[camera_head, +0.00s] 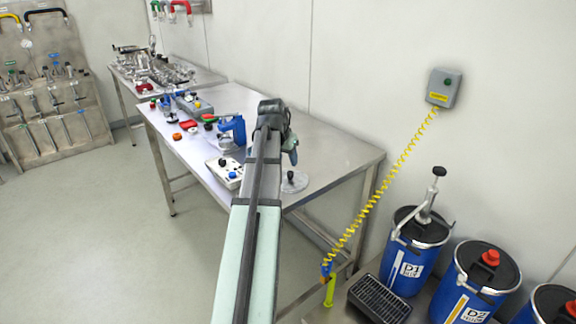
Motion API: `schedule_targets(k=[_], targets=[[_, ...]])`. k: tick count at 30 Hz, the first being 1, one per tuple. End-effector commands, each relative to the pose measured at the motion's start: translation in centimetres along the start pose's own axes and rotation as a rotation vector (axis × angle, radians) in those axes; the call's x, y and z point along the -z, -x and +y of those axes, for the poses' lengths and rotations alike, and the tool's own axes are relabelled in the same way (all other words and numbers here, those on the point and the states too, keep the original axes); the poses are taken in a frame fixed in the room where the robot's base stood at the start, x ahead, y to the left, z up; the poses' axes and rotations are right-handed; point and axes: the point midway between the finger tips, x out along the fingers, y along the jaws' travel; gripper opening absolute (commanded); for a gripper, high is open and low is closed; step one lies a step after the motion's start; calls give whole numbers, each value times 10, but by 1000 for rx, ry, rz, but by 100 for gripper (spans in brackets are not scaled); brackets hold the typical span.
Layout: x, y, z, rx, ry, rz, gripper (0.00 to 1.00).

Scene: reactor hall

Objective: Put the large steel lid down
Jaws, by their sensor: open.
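The large steel lid (299,186), a flat round disc with a dark knob, appears to lie flat on the steel table (340,155) near its front edge. My arm hides its left part. My gripper (293,162) points down just above the lid's knob. It is open; its fingertips are small here, and I cannot tell whether they touch the knob.
Left of my arm stand a white box with a blue button and a black knob (224,172), a blue device (232,130) and several small coloured parts. The table's right end is clear. Blue drums (408,255) and a yellow coiled cord (385,178) are at right.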

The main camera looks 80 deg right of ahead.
Motion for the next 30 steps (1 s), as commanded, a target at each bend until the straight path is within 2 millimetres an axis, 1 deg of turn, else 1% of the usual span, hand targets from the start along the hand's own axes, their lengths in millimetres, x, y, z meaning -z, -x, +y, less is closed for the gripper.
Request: schedule_targets(k=[1, 6, 12, 18, 30], targets=[[0, 9, 0, 1, 0, 2, 50], [0, 30, 0, 0, 0, 1, 50], [0, 46, 0, 0, 0, 1, 50], [0, 50, 0, -1, 0, -1, 50], [0, 50, 0, -1, 0, -1, 50]])
